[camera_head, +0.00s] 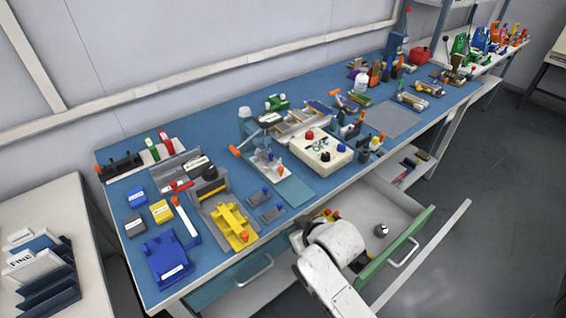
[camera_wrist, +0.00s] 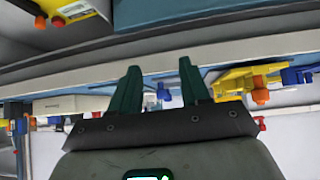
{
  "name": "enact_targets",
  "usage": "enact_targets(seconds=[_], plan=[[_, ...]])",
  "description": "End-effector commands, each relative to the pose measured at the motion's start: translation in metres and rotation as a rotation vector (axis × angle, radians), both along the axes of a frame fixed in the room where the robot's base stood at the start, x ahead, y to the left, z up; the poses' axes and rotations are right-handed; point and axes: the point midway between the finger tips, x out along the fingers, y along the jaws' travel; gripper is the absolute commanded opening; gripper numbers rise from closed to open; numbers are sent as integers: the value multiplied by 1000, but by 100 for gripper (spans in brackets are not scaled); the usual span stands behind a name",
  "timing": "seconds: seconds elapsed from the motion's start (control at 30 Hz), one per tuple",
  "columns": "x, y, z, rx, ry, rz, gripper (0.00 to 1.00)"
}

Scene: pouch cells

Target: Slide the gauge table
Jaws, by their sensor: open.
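I cannot tell for certain which fixture is the gauge table. A grey stand with an orange-tipped handle (camera_head: 246,128) has a light metal plate (camera_head: 266,163) in front of it and a flat teal plate (camera_head: 293,190) nearer the bench edge. To its left, a yellow fixture (camera_head: 232,222) sits on a tan base. In the wrist view, my gripper (camera_wrist: 158,72) is open, with two dark green fingers apart and nothing seen between them. A yellow part (camera_wrist: 232,80) shows beyond the right finger. In the head view the fingers are hidden behind my white arm.
The blue bench (camera_head: 115,165) is crowded with tools and fixtures. A cream box with knobs (camera_head: 322,165) stands mid-bench. An open drawer with a green front (camera_head: 405,245) juts out beside my arm. A blue tray (camera_head: 167,258) sits at the near left corner.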

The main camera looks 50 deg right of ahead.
Motion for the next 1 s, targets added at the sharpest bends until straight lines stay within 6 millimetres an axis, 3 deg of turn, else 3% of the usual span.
enact_targets(seconds=[0.03, 0.2, 0.37, 0.57, 1.0], plan=[[12, -19, 19, -24, -71, -35, 46], [37, -65, 59, -100, -275, -112, 46], [45, -85, 77, -141, -367, -140, 46], [58, -93, 74, -146, -382, -143, 46], [117, -125, 46, -145, -380, -142, 46]])
